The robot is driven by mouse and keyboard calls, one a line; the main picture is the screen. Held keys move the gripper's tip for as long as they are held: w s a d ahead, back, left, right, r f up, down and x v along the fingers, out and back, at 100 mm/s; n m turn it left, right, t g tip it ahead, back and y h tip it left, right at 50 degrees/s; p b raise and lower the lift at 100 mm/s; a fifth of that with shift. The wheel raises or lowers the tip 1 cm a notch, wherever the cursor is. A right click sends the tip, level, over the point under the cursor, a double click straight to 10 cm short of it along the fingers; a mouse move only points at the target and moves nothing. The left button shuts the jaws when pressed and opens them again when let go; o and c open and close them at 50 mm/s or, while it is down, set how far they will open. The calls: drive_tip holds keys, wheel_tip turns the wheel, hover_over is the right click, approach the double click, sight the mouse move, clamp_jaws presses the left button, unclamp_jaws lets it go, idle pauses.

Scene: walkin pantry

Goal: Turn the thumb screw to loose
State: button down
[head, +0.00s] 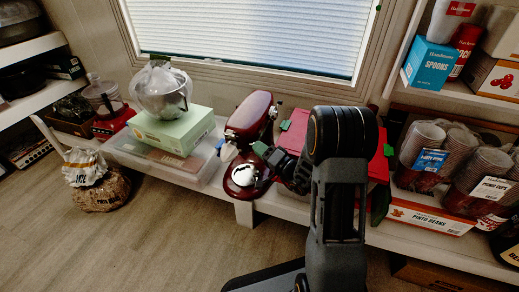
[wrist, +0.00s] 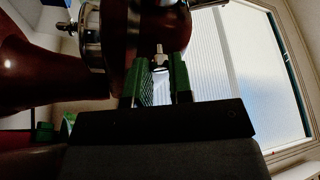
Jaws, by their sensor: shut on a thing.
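A dark red stand mixer (head: 250,115) with a silver bowl plate at its foot stands on the low white bench. It also fills the top of the wrist view (wrist: 150,28) as a dark red body with a silver hub. A small, pale metal thumb screw (wrist: 160,55) sticks out from the mixer's body. My gripper (wrist: 162,80) is at the screw, its two green fingers on either side of it, shut on it. In the head view my gripper (head: 261,148) reaches the mixer's right side; the screw cannot be made out there.
A red box (head: 376,168) stands close to the mixer's right, partly behind my arm. A clear tub with a green box (head: 172,130) and a metal bowl stands to the left. The window (head: 250,35) is behind. The floor (head: 170,240) in front is clear.

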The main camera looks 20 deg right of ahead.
idle(0.5)
drive_tip(key=c, duration=1)
unclamp_jaws()
drive_tip(key=p+v, duration=0.2)
drive_tip(key=v, duration=1.1)
drive_tip(key=shift+s+d+f+p, duration=0.15)
drive_tip(key=shift+s+d+p, duration=0.05)
drive_tip(key=shift+s+p, duration=0.1)
drive_tip(key=shift+c, duration=0.2)
